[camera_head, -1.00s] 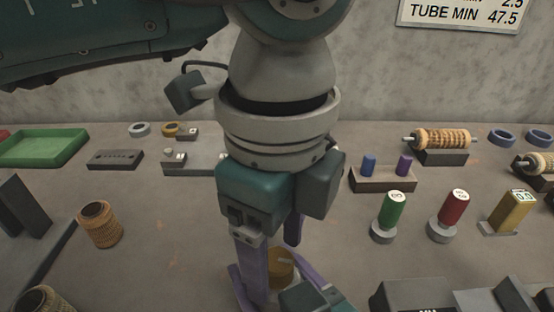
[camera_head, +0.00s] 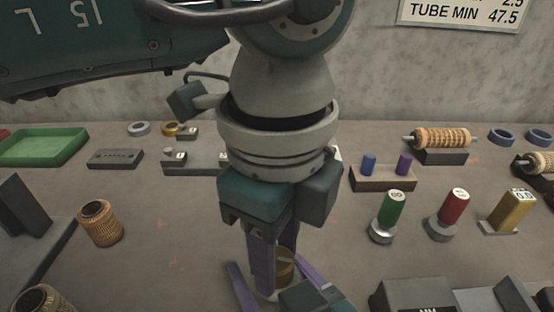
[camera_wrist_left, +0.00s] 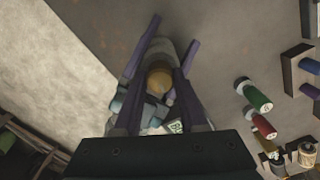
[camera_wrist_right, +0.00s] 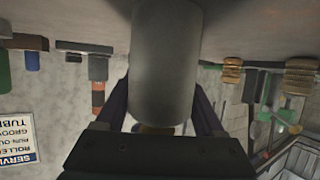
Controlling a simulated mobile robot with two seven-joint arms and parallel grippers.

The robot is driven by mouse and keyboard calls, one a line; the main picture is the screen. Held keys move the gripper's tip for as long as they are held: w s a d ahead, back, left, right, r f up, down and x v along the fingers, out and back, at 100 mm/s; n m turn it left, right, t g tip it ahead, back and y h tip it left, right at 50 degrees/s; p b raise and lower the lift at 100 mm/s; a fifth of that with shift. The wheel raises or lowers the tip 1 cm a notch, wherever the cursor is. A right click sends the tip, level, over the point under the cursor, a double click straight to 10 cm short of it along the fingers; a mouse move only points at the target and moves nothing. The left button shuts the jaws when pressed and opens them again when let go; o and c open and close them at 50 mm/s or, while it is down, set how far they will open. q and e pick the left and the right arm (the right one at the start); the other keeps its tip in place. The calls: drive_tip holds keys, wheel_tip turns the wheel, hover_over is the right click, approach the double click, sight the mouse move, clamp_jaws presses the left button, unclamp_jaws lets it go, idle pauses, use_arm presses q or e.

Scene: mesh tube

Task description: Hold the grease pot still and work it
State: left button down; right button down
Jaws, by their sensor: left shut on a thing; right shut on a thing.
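The grease pot is a grey cylinder (camera_wrist_right: 165,65) with a brass-coloured top (camera_head: 285,266). The top also shows in the left wrist view (camera_wrist_left: 158,82). My left gripper (camera_head: 274,276) comes down from above, its purple fingers shut on the brass top. My right gripper (camera_wrist_right: 163,112) is shut on the grey body, one finger on each side. In the head view the right gripper's fingers show low in the picture, and most of the body is hidden behind the fingers. The pot looks upright; its base is hidden in the head view.
A brown ribbed roller (camera_head: 100,223) stands at left, near a dark block (camera_head: 22,210). Green (camera_head: 390,212) and red (camera_head: 450,212) handled plugs and a yellow block (camera_head: 508,212) stand at right. A green tray (camera_head: 42,148) lies at back left. The table between roller and pot is clear.

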use_arm(q)
drive_tip(key=shift+m, duration=0.4)
drive_tip(key=m, duration=0.3)
drive_tip(key=shift+m, duration=0.3)
drive_tip(key=m, duration=0.3)
drive_tip(key=shift+m, duration=0.4)
drive_tip(key=m, duration=0.3)
drive_tip(key=shift+m, duration=2.2)
drive_tip(key=shift+c, duration=2.3)
unclamp_jaws()
